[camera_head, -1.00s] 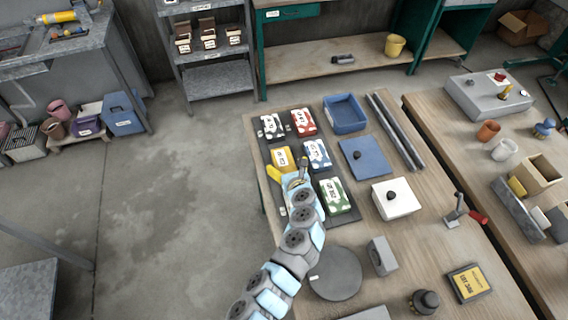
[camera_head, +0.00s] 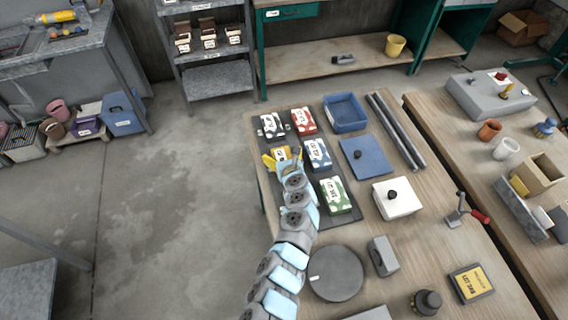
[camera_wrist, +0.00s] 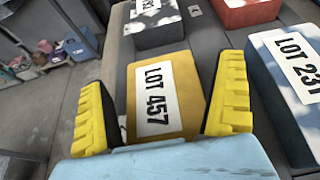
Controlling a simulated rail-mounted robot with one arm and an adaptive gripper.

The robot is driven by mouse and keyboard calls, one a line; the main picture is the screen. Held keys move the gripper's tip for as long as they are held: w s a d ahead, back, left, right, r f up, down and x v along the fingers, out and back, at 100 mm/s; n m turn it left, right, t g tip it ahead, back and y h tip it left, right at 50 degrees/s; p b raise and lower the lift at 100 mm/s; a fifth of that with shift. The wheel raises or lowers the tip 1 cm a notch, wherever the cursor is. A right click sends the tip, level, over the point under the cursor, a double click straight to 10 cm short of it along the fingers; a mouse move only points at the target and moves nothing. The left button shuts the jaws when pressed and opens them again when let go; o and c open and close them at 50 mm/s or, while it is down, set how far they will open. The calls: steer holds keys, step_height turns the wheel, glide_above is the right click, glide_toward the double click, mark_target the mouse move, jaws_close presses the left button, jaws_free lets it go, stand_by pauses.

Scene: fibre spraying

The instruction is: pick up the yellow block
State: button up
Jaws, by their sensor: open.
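The yellow block (camera_wrist: 180,90) has a white label reading LOT 457 and lies on a dark mat (camera_head: 349,228) on the wooden table. In the wrist view it sits between the two yellow fingers of my gripper (camera_wrist: 165,108), with a gap showing at each side near the fingertips. My gripper is open. In the head view the yellow block (camera_head: 281,153) is partly hidden by my gripper (camera_head: 283,162) and wrist.
A blue block (camera_head: 318,155) is close on the right, a black-and-white block (camera_head: 271,126) and a red block (camera_head: 303,121) lie beyond, and a green block (camera_head: 335,195) is nearer. A blue tray (camera_head: 345,127) and blue plate (camera_head: 364,162) stand right of the mat.

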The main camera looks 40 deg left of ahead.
mark_target(282, 153)
steer(key=shift+w+a+f, duration=0.15)
steer(key=shift+w+a, duration=0.05)
steer(key=c, duration=1.3)
steer(key=shift+o, duration=0.2)
step_height(282, 153, up, 4)
steer(key=shift+f+p, duration=0.1)
steer(key=shift+p, duration=0.75)
steer(key=s+d+r, duration=0.2)
steer(key=r, duration=0.1)
steer(key=s+r+p, duration=0.1)
steer(key=r, duration=0.1)
steer(key=shift+s+d, duration=0.4)
steer(key=s+d+r, duration=0.4)
steer(key=s+d, duration=0.1)
steer(key=s, duration=0.2)
steer(key=shift+s+d+r, duration=0.15)
steer(key=shift+s+d, duration=0.05)
steer(key=shift+d, duration=0.1)
